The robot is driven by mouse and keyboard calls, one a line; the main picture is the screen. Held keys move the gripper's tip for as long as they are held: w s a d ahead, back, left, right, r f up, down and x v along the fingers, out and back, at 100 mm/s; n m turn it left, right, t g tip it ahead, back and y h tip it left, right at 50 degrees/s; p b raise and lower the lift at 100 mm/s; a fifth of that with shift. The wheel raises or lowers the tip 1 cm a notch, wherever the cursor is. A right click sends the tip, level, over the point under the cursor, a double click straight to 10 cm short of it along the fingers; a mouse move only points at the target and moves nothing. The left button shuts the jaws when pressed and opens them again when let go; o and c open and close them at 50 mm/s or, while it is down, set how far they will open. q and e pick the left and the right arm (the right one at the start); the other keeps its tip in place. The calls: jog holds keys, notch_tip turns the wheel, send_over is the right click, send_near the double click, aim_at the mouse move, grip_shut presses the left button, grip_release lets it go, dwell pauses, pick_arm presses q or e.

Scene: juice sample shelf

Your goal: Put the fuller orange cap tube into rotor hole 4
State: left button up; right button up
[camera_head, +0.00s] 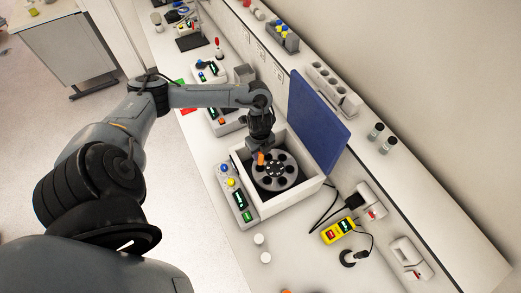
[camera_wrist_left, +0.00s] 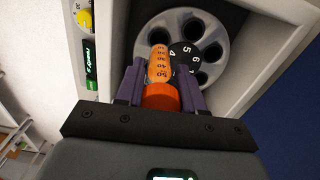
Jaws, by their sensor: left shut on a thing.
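My left gripper (camera_wrist_left: 160,92) is shut on the orange cap tube (camera_wrist_left: 160,95). In the left wrist view the orange cap is toward me, and the tube with its printed marks points away toward the rotor (camera_wrist_left: 222,48). In the head view the orange of the tube (camera_head: 260,158) shows at the rotor's upper left edge, under my left gripper (camera_head: 261,146). The rotor (camera_head: 275,185) is a grey disc with several dark holes, inside the open white centrifuge (camera_head: 288,205). The numeral 4 shows beside the tube. Whether the tube's tip is in a hole is hidden. My right gripper does not show.
The blue lid (camera_head: 318,120) stands open behind the centrifuge. Its control panel (camera_head: 238,198) has coloured knobs. Two white caps (camera_head: 262,248) are in front. A rack (camera_head: 333,85) stands on the rear shelf.

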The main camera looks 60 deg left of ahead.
aim_at(260, 162)
pick_arm(q)
jog(key=shift+s+f+b, duration=0.1)
jog(key=shift+f+b, duration=0.3)
jog(key=shift+f, duration=0.15)
notch_tip(260, 162, down, 3)
jog(key=b, duration=0.3)
dwell(0.3)
jog(key=shift+p, duration=0.45)
jog(key=shift+f, duration=0.4)
jog(key=shift+f+b, duration=0.95)
jog(key=shift+f, duration=0.15)
jog(key=shift+f, duration=0.45)
